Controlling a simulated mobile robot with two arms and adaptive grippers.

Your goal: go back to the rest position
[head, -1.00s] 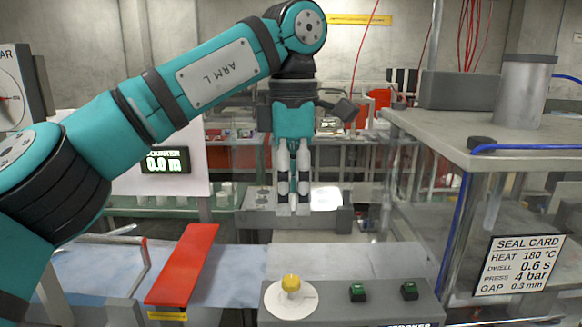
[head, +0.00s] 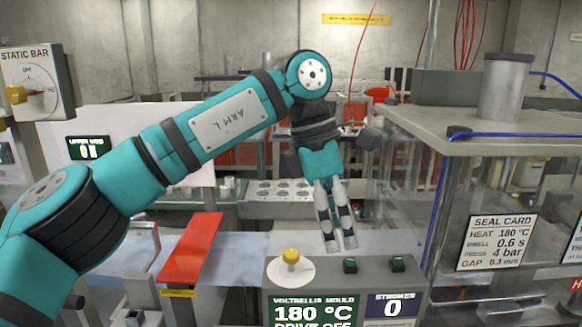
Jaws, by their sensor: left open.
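My left arm, teal with black joints, comes in from the left and bends down at its elbow. My left gripper (head: 341,244) hangs from it near the middle of the head view, pointing down and slightly tilted. Its two fingers are slim, grey and black, and a narrow gap shows between them. It is open with nothing held. In the picture its tips end just above the green buttons of the control box; I cannot tell the distance in depth. My right gripper is not in view.
A control box (head: 345,285) carries a yellow knob (head: 290,257) and two green buttons (head: 398,264). A red bar (head: 191,248) lies left. A metal-topped, clear-walled machine (head: 495,140) stands right. A plate with round cavities (head: 283,192) lies behind. A static bar dial (head: 37,88) is upper left.

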